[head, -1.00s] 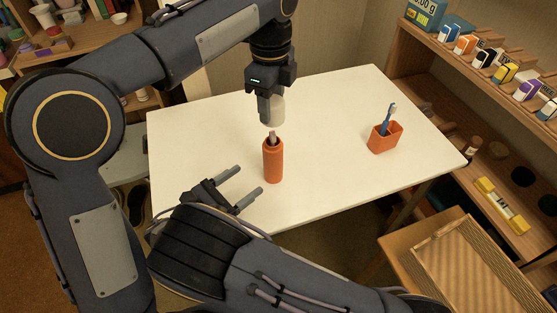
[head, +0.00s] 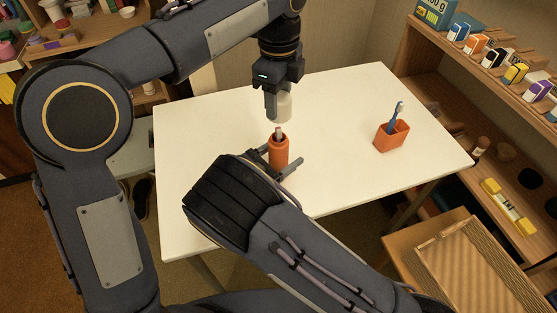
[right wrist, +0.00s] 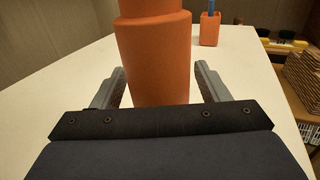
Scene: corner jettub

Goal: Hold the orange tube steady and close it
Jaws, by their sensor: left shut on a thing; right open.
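The orange tube (head: 279,152) stands upright on the white table, its mouth open at the top with a greyish piece (head: 278,132) sticking out. It also fills the middle of the right wrist view (right wrist: 155,55). My left gripper (head: 278,112) is shut on a whitish cap (head: 285,107) and holds it just above the tube's mouth, apart from it. My right gripper (right wrist: 159,82) is open, one finger on either side of the tube's body, with a visible gap on each side in the wrist view. My right forearm hides part of the table in front of the tube.
An orange cup (head: 391,136) with a blue toothbrush (head: 396,115) stands to the right on the white table (head: 342,110). Shelves with small boxes line the right side. The table between tube and cup is clear.

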